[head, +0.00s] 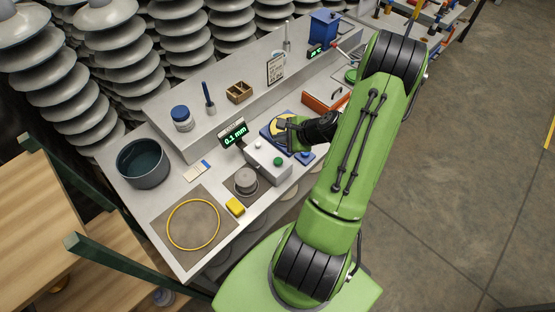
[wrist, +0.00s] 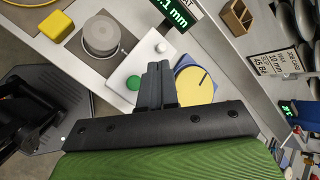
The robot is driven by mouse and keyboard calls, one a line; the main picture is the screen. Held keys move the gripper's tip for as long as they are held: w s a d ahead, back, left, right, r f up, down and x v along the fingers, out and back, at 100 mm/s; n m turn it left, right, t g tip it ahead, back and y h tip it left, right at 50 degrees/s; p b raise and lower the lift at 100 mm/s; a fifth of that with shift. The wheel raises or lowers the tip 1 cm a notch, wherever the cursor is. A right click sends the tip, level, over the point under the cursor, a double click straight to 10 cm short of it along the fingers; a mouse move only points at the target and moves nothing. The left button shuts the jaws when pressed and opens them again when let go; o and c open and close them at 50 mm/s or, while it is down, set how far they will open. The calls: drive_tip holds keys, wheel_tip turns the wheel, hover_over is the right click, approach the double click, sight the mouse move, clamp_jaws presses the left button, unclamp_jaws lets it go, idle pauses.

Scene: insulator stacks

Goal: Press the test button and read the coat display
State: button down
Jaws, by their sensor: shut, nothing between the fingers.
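The coat display (head: 234,134) is a small dark screen with green digits reading "0.1 mm". Part of it shows at the top of the wrist view (wrist: 172,14), reading ".1 mm". In front of it is a light grey box (head: 262,158) with a green button (head: 278,161) and a white knob (head: 258,144). The button also shows in the wrist view (wrist: 133,82), just left of my fingertips. My gripper (wrist: 157,68) is shut and empty, over the box's edge. In the head view my gripper (head: 290,148) is beside the box; I cannot tell its exact height.
A blue dial gauge with a yellow face (wrist: 190,84) lies right beside the box. A grey cylinder (head: 246,180), yellow block (head: 235,206), yellow ring (head: 193,224) and dark bowl (head: 142,163) stand to the left. A raised shelf with jars runs behind.

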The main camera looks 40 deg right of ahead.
sight(281, 162)
wheel_tip(281, 162, down, 9)
drive_tip(key=b, duration=0.6)
drive_tip(key=shift+r+b, duration=0.15)
drive_tip(key=shift+b, duration=0.25)
idle(1.3)
drive_tip(key=shift+f+b, duration=0.3)
drive_tip(key=shift+f, duration=0.1)
drive_tip(key=shift+f+b, duration=0.6)
drive_tip(key=shift+f, duration=0.1)
idle(0.6)
drive_tip(key=shift+r+p, duration=0.9)
drive_tip(key=shift+r, duration=0.25)
wheel_tip(281, 162, up, 5)
drive_tip(key=p, duration=0.4)
drive_tip(key=shift+r, duration=0.1)
